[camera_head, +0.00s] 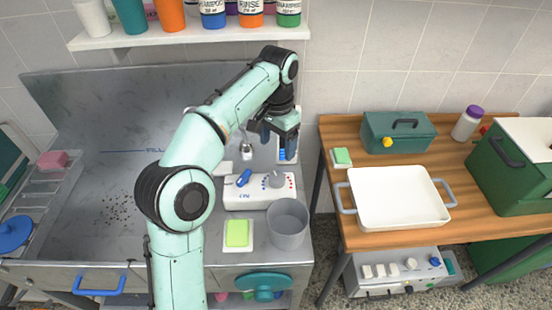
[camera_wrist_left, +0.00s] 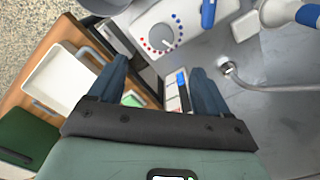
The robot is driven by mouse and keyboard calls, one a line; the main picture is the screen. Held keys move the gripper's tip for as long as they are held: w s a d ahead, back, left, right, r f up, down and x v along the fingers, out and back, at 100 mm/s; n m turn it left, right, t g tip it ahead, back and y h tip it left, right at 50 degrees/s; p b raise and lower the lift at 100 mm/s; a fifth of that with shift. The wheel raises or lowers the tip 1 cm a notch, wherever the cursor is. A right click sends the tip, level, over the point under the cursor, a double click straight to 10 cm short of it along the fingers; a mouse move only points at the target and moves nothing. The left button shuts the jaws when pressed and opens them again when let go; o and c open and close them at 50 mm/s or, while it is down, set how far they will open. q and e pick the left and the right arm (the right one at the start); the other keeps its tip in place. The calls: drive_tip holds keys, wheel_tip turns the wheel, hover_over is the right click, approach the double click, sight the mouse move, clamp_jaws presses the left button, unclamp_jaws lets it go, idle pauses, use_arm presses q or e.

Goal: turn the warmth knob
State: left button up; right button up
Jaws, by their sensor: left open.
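The warmth knob is a round grey dial (camera_head: 275,180) on the right half of a white control box (camera_head: 245,196) on the steel counter. In the left wrist view the dial (camera_wrist_left: 158,35) has red and blue dots around it and a pale pointer mark. My left gripper (camera_head: 285,145) is behind and above the box, apart from the knob. In the left wrist view its two fingers (camera_wrist_left: 158,72) are spread with nothing held between them, and the knob lies beyond the tips. My right gripper is not in view.
A blue lever (camera_head: 243,178) sits beside the knob on the same box. A grey cup (camera_head: 288,224) and a green sponge (camera_head: 237,233) are in front. A metal spray head (camera_head: 247,150) is left of my gripper. A white tray (camera_head: 395,198) is on the wooden table.

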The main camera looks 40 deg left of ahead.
sight(277, 177)
use_arm(q)
wheel_tip(277, 177, down, 12)
drive_tip(key=b, duration=0.3)
drive_tip(key=shift+a+r+b, duration=0.1)
drive_tip(key=shift+b, duration=0.2)
drive_tip(key=shift+w+f, duration=0.15)
drive_tip(key=shift+f, duration=0.55)
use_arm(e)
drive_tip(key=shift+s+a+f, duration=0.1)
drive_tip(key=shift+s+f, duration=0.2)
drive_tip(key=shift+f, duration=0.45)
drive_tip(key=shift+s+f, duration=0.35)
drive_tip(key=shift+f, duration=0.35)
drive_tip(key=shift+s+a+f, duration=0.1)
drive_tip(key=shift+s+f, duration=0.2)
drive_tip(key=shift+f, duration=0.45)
use_arm(q)
drive_tip(key=shift+c, duration=0.3)
drive_tip(key=c, duration=1)
